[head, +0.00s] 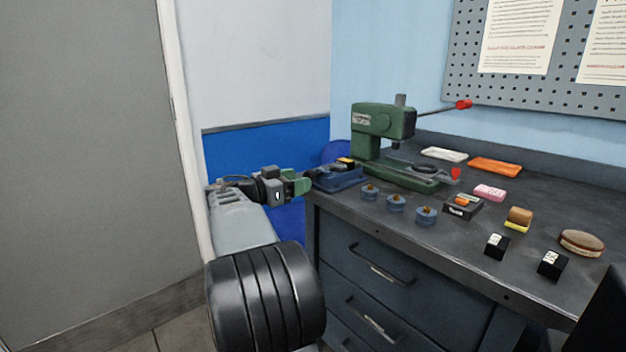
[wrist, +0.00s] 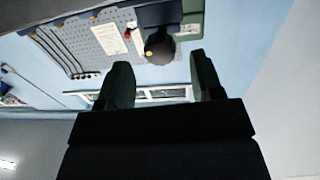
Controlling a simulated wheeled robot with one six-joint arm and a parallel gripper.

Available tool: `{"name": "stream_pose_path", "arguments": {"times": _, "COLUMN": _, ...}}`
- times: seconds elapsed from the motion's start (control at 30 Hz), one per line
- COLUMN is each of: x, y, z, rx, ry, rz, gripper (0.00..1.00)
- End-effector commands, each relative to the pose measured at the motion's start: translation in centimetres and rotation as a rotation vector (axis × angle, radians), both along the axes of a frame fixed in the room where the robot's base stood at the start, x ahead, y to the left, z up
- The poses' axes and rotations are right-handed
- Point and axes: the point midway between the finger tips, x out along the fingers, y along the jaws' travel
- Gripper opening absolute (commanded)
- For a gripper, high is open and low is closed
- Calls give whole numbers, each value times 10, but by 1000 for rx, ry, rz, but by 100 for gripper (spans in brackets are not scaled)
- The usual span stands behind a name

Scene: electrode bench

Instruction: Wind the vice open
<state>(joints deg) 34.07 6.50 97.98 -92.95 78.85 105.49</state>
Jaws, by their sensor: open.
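The small blue vice (head: 338,180) stands at the left corner of the bench, with a yellowish block at its top. My gripper (head: 303,185) is just left of the vice, level with it and off the bench's edge. Its green fingers are open. In the wrist view my gripper (wrist: 158,62) shows both fingers spread apart. A dark round part (wrist: 160,46) with a small yellow spot appears ahead between the fingertips, below a dark blue body. It looks like the vice's end, but I cannot tell whether the fingers touch it. The vice's handle is not clear in the head view.
A green press (head: 382,135) with a red-tipped lever stands behind the vice. Several blue round pieces (head: 396,203), a black box (head: 462,207) and other small items lie to the right on the bench (head: 455,240). A grey door (head: 85,150) is at the left.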

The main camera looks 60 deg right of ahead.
Motion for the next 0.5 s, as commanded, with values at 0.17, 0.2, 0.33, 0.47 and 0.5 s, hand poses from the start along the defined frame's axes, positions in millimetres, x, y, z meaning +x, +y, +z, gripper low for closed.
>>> {"name": "stream_pose_path", "arguments": {"times": 0.17, "x": -12, "y": -27, "z": -1, "rx": 0, "ry": 0, "rz": -2, "gripper": 60}}
{"name": "stream_pose_path", "arguments": {"times": 0.2, "x": -14, "y": -32, "z": -1, "rx": 0, "ry": 0, "rz": -3, "gripper": 60}}
{"name": "stream_pose_path", "arguments": {"times": 0.33, "x": -18, "y": -43, "z": -1, "rx": 1, "ry": 0, "rz": -2, "gripper": 60}}
{"name": "stream_pose_path", "arguments": {"times": 0.47, "x": -20, "y": -50, "z": -1, "rx": 1, "ry": 1, "rz": 0, "gripper": 60}}
{"name": "stream_pose_path", "arguments": {"times": 0.5, "x": -21, "y": -51, "z": 0, "rx": 1, "ry": 0, "rz": 0, "gripper": 60}}
